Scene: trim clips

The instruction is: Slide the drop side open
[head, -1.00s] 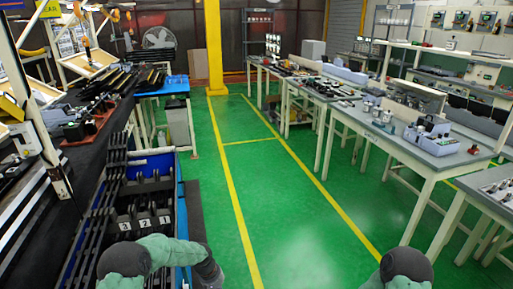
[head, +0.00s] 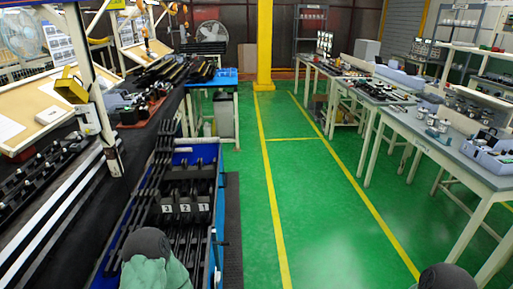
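A blue-walled crate (head: 221,182) stands at the lower left beside the dark bench. It holds black racks and long dark strips, with a black block labelled 3, 2, 1 (head: 186,208) in it. Its right side wall (head: 212,242) runs toward me along the aisle, and a small dark fitting shows on it. I cannot tell whether this is the drop side or how far it is open. My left arm shows at the bottom over the crate's near end; its gripper is not visible. Only the top of my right arm shows at the bottom right.
A black bench (head: 60,190) with pale rails lies along the left. A dark mat (head: 232,225) lies right of the crate. The green aisle (head: 310,200) is clear. Grey tables (head: 440,150) with parts line the right.

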